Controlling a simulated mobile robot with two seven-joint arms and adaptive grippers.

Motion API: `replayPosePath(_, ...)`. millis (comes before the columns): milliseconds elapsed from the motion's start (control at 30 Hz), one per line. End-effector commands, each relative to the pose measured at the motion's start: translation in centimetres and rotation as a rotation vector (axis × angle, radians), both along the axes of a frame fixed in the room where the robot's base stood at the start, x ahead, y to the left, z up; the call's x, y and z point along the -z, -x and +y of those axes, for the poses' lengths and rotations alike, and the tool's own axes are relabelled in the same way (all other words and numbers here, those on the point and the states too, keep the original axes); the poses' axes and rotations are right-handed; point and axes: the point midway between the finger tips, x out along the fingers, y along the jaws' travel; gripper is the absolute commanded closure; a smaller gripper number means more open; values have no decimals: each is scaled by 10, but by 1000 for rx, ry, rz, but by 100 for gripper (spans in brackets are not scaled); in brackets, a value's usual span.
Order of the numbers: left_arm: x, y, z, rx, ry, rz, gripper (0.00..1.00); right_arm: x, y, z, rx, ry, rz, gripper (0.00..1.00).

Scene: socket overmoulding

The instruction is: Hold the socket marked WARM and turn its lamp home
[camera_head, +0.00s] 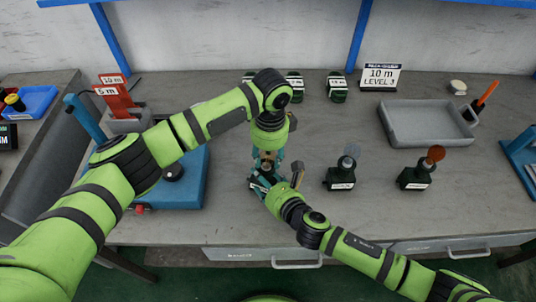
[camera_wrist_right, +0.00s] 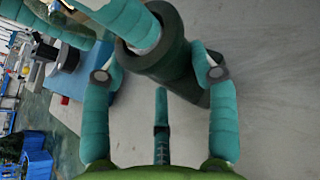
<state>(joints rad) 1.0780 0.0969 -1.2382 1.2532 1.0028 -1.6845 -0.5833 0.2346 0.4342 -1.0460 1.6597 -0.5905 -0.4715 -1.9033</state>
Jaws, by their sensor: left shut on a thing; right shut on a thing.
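A dark green socket (camera_head: 261,184) with a white label stands at the front middle of the bench; its lettering is too small to read. My right gripper (camera_head: 267,187) is shut on it from the front right. The right wrist view shows the socket (camera_wrist_right: 178,62) between two teal fingers. My left gripper (camera_head: 267,158) reaches down from above, shut on the lamp over this socket. The lamp is mostly hidden by the fingers, so how deep it sits cannot be told.
Two labelled sockets stand to the right, one with a grey lamp (camera_head: 349,160), one with an orange-brown lamp (camera_head: 435,156). Several dark green parts (camera_head: 337,87) line the back. A blue fixture (camera_head: 194,185) stands left.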

Motion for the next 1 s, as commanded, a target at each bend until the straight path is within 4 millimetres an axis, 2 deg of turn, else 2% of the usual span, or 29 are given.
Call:
replayPosePath(400, -1, 0, 0, 203, -2, 21, 92, 4, -1, -5, 12, 5, 10, 72)
replayPosePath(967, -2, -1, 0, 236, 0, 23, 92, 6, 0, -6, 13, 6, 14, 72)
replayPosePath(1000, -2, -1, 0, 236, 0, 23, 56, 6, 0, -6, 13, 6, 14, 72)
